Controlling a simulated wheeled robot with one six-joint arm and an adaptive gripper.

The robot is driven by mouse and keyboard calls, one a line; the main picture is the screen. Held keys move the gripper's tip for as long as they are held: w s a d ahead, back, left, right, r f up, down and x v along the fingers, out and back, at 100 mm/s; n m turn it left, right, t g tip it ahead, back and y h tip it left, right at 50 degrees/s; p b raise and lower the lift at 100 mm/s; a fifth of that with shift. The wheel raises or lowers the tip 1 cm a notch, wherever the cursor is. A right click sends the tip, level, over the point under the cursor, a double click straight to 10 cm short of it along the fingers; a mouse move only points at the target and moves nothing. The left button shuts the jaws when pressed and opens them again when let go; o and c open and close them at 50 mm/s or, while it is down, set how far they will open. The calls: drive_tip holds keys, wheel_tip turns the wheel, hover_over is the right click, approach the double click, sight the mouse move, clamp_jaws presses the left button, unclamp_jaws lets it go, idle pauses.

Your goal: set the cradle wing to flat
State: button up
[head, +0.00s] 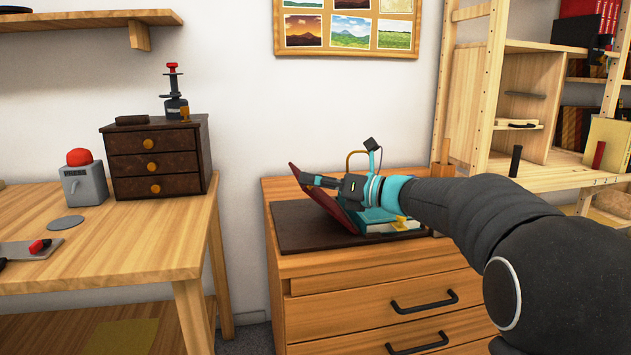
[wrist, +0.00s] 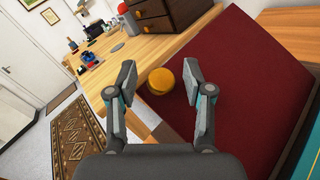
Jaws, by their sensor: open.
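The cradle wing (head: 322,198) is a dark red panel, tilted up in the head view, its upper edge leaning left over a dark brown base (head: 300,230). In the wrist view the wing (wrist: 240,75) fills much of the right side. A round orange-yellow knob (wrist: 160,80) shows at the wing's left part, in the gap between my fingers. My gripper (head: 312,182) is open over the wing, fingers pointing left; it also shows in the wrist view (wrist: 158,70). I cannot tell whether a finger touches the knob. The knob is hidden in the head view.
A teal book (head: 385,222) lies at the right of the base, partly behind my arm. A brass loop (head: 350,160) stands behind. The wooden dresser (head: 400,268) bears all this. A table (head: 110,240) with a small brown chest (head: 160,160) stands left; shelves (head: 540,120) stand right.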

clamp_jaws()
